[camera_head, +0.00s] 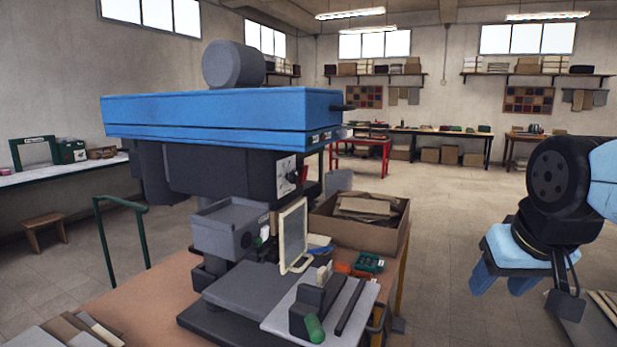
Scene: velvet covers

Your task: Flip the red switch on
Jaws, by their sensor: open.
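A large machine with a blue top cover (225,118) and a dark grey head stands on a bench at the centre. A pale control plate (287,177) with a dark knob is on the head's side. A small red patch (309,189) shows just right of this plate, partly hidden; I cannot tell whether it is the red switch or something behind. No switch position is readable. My gripper (502,287) is at the right, its blue fingers apart and pointing down, empty. It is well to the right of the machine, touching nothing.
On the machine's bench (150,290) are a cardboard box (365,235), a framed clear guard (293,235) and a green-tipped handle (315,329). A green rail (101,245) stands at left. Open floor lies between the bench and my arm. Shelves and tables line the far wall.

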